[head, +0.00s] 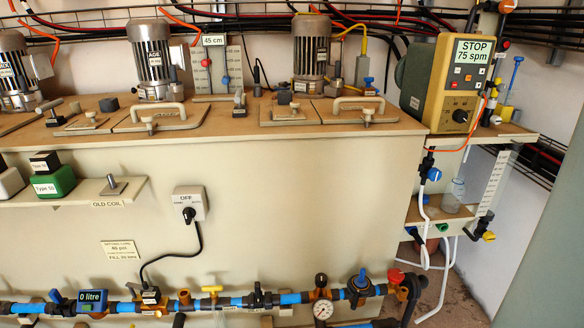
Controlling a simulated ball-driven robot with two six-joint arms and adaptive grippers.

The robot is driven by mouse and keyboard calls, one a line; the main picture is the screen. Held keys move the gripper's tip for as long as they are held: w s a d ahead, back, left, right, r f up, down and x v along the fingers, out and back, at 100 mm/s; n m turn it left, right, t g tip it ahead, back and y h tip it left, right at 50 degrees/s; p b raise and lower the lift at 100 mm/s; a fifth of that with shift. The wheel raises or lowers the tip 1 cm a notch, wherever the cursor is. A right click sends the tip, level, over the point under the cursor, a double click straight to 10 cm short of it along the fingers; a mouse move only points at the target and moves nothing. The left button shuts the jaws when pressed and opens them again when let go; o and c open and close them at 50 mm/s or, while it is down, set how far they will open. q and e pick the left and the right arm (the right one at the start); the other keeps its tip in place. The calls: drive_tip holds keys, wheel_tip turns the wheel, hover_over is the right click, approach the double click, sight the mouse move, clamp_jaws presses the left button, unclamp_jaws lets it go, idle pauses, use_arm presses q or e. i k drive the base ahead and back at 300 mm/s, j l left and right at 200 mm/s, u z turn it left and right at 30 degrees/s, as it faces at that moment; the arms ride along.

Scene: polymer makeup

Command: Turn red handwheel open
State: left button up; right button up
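A small red round part (396,276), which looks like the red handwheel, sits at the right end of the pipe run near the bottom of the head view. It is on a dark, brownish pipe fitting, just right of a blue-topped valve (361,280). It is small here, and I cannot tell how far it is turned. Neither of my grippers is in view, and nothing touches the red part.
A pressure gauge (322,309) and a yellow handle (212,289) are on the same pipe. A tank (300,180) stands behind it. A shelf (440,212) with hoses and a dosing pump (445,85) are at the right. Open floor (465,295) shows below the shelf.

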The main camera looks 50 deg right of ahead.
sight(395, 276)
drive_tip(key=z, duration=2.55)
